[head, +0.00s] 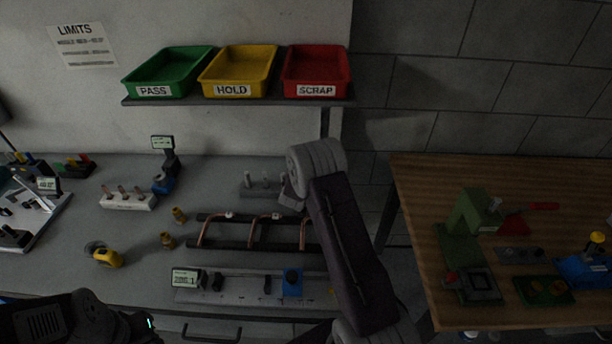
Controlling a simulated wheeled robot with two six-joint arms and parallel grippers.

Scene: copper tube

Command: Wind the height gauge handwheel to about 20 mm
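No part is clearly readable as the height gauge handwheel. One candidate is a small stand (170,163) with a display on top and a blue part at its foot, at the back of the grey bench. Another is a device with a display (48,184) and a slanted silver bar on a pale plate at the far left. Both displays are too small to read. My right arm rises from the bottom middle and bends over the bench; its gripper end (291,194) is mostly hidden behind the arm. My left arm shows dark at the bottom left, with no fingers visible.
A rail fixture with a blue block (292,283) lies along the bench front. Behind it, a black rack (262,248) holds bent copper tubes. A wooden table (415,205) stands right.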

